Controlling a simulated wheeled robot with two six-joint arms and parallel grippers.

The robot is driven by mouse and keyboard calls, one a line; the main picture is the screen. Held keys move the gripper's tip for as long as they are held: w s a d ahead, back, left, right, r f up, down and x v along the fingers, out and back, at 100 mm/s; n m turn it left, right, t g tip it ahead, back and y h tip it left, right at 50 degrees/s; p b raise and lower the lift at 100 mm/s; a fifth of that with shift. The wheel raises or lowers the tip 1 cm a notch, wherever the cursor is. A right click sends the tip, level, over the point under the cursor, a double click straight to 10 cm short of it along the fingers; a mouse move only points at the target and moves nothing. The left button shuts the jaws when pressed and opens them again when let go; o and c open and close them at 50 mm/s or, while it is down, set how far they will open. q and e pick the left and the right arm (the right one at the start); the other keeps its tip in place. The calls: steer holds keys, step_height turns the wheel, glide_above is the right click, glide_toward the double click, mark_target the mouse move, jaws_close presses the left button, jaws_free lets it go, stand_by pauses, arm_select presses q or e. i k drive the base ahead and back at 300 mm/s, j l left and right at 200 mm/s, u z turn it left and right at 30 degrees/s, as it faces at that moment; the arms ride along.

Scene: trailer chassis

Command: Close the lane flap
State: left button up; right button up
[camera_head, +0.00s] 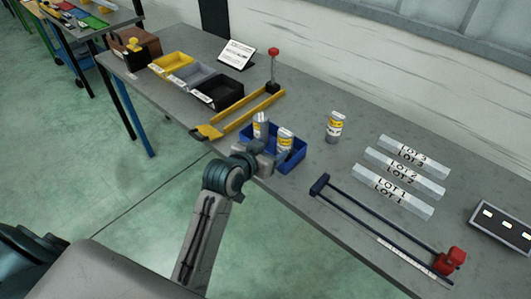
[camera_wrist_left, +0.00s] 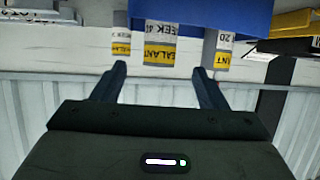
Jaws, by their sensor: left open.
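The yellow flap (camera_head: 207,132) with a dark edge lies low at the near end of a lane between two yellow rails (camera_head: 262,106). I take this as the lane flap. My left gripper (camera_head: 265,160) is to its right, at the near side of a blue bin (camera_head: 292,162) holding sealant cans (camera_head: 285,139). In the left wrist view the left gripper's fingers (camera_wrist_left: 158,88) are apart and empty. A labelled can (camera_wrist_left: 160,42) and the blue bin (camera_wrist_left: 200,15) show beyond them. The flap is not clear in that view. My right gripper is not seen.
Yellow, grey and black bins (camera_head: 218,92) stand left of the lane. A red-topped post (camera_head: 274,65) stands at its far end. Bare table lies between.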

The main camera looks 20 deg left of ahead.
mark_target(211, 134)
steer(key=u, duration=1.25)
